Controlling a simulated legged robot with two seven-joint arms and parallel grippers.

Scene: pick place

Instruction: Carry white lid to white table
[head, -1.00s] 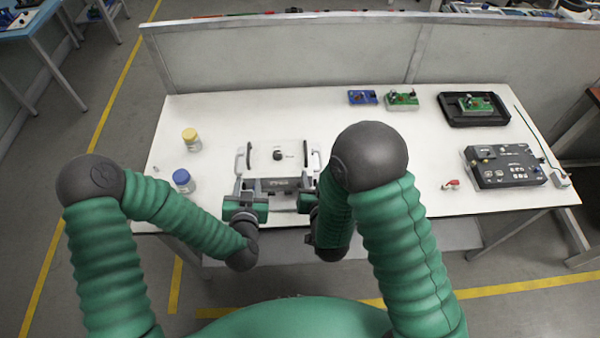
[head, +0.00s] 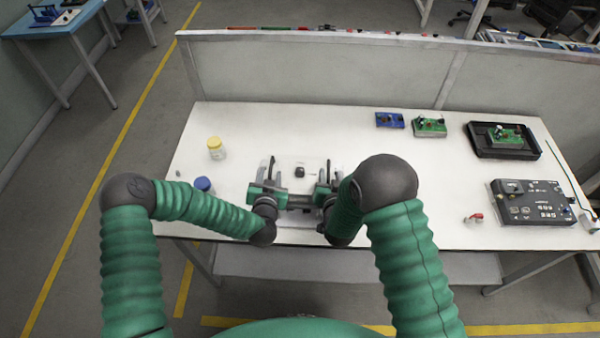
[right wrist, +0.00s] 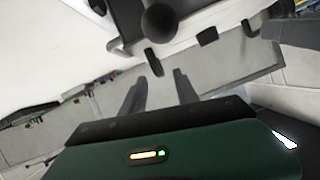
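The white lid (head: 312,165) with a black knob (head: 300,172) lies flat on the white table (head: 410,170), near its front edge. My left gripper (head: 267,168) is at the lid's left side. Whether its fingers are apart or closed is too small to tell. My right gripper (head: 328,172) is at the lid's right side. In the right wrist view its two dark fingers (right wrist: 158,82) stand apart with nothing between them. The dark round knob (right wrist: 160,20) shows beyond them. My arms and hands hide the lid's front part.
A yellow-capped jar (head: 216,148) and a blue-capped jar (head: 203,186) stand left of the lid. Circuit boards (head: 430,126), a black tray (head: 478,150), a black control box (head: 530,202) and a small red item (head: 474,217) are to the right. A grey partition (head: 330,75) closes the back.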

